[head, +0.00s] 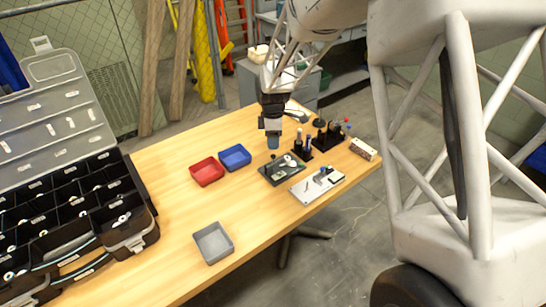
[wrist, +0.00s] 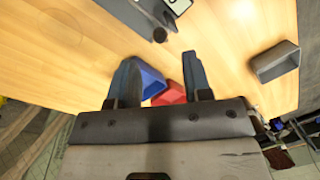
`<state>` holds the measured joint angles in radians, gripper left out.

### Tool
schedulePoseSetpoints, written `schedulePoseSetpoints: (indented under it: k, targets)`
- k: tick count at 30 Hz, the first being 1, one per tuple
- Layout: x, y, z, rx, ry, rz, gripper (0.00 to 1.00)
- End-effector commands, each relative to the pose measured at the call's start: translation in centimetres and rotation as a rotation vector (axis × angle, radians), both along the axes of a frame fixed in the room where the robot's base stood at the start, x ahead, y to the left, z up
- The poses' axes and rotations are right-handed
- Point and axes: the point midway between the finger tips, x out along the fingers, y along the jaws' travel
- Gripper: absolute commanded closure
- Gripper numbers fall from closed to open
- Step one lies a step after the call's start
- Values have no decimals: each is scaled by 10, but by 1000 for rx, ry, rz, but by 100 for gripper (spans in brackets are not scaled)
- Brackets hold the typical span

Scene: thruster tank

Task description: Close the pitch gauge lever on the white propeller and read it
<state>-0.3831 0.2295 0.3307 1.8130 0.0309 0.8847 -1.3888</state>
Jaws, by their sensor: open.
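My gripper (head: 273,141) hangs over the far part of the table, above and just behind a dark base plate. In the wrist view my gripper (wrist: 161,84) has its two fingers wide apart with nothing held between them. The dark base plate (head: 270,172) carries small pale and dark parts; it shows partly at the top of the wrist view (wrist: 128,15). A white plate (head: 305,194) with a small dark and green fixture lies beside it. I cannot tell for sure which small part is the white propeller or the gauge lever, nor the lever's position.
A red bin (head: 207,172), a blue bin (head: 235,158) and a grey bin (head: 213,243) stand on the wooden table (head: 165,200). A dark rack (head: 327,141) with upright tools and a small box (head: 363,149) are at right. An open compartment case (head: 110,205) is at left.

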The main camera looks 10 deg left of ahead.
Motion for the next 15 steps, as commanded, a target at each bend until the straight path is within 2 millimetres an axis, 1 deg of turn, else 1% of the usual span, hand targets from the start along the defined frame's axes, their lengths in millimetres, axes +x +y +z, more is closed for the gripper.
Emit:
schedulePoseSetpoints:
  k: [5,15]
  targets:
    - [-2,0,-15,0,2,0,55]
    - [-7,-1,-55,-1,1,0,55]
